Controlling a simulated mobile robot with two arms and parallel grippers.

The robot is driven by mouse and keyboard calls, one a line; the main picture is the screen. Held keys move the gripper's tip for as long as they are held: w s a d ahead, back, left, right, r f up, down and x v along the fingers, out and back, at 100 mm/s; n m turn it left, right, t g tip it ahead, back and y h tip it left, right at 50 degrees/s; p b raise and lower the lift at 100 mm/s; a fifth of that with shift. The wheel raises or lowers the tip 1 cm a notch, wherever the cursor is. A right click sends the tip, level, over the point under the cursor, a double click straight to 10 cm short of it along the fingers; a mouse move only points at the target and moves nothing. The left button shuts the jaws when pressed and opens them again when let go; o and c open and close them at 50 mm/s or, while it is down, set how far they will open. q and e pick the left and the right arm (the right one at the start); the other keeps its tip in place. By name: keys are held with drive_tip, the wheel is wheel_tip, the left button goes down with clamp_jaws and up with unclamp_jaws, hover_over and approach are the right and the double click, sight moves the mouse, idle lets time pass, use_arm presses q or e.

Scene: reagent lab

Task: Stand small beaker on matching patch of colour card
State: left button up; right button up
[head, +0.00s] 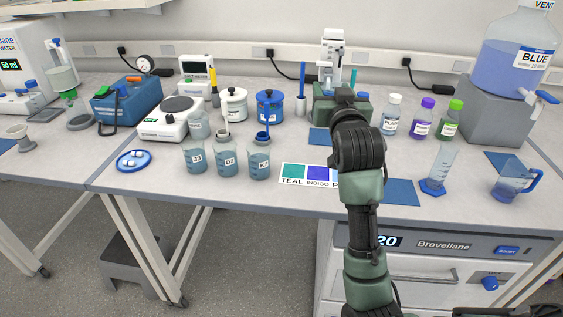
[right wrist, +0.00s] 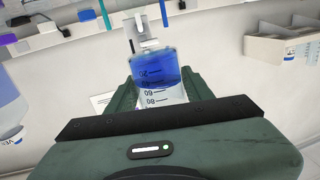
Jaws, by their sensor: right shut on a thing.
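The colour card (head: 293,183) lies flat near the table's front edge, with a teal patch, an indigo patch and a third patch mostly hidden behind my right arm. In the right wrist view, my right gripper (right wrist: 158,92) is shut on a small beaker (right wrist: 155,66) with dark graduations and deep blue liquid. In the head view my right gripper (head: 342,106) is over the back of the table, beyond the card, and my wrist hides the held beaker. My left gripper is not in view.
Labelled beakers (head: 227,163) stand left of the card. White and blue jars (head: 270,107) are behind them. Capped bottles (head: 421,120), a measuring cylinder (head: 437,172) and a blue-handled jug (head: 513,182) stand at right. A blue mat (head: 401,193) lies right of my arm.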

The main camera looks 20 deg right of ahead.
drive_tip(key=shift+w+a, duration=0.25)
drive_tip(key=shift+a, duration=0.15)
drive_tip(key=shift+w+a+f, duration=0.1)
drive_tip(key=shift+a+f, duration=0.1)
wheel_tip(320, 180, down, 14)
drive_tip(key=shift+d+f+b, duration=0.1)
drive_tip(key=shift+f+b, duration=0.1)
drive_tip(key=shift+b, duration=0.4)
drive_tip(key=shift+f, duration=0.6)
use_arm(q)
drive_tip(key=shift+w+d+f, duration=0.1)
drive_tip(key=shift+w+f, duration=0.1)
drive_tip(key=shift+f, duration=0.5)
use_arm(e)
drive_tip(key=shift+f, duration=1.9)
drive_tip(key=shift+f, duration=0.1)
drive_tip(key=o, duration=1.4)
drive_tip(key=shift+b, duration=0.3)
